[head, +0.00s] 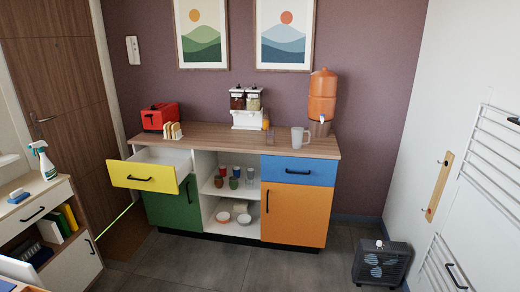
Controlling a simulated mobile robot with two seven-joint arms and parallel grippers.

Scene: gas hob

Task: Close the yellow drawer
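The yellow drawer (143,178) is at the upper left of the wooden-topped cabinet in the head view. It is pulled out, its white inside shows, and it looks empty as far as I can see. A black handle is on its yellow front. Neither of my grippers shows in the head view.
The countertop (222,143) carries a red toaster (160,116), a toast rack, a jar stand, a grey mug (299,137) and an orange dispenser (322,97). A white shelf unit (50,230) stands at the left, a dark heater (381,264) at the right. Floor before the cabinet is clear.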

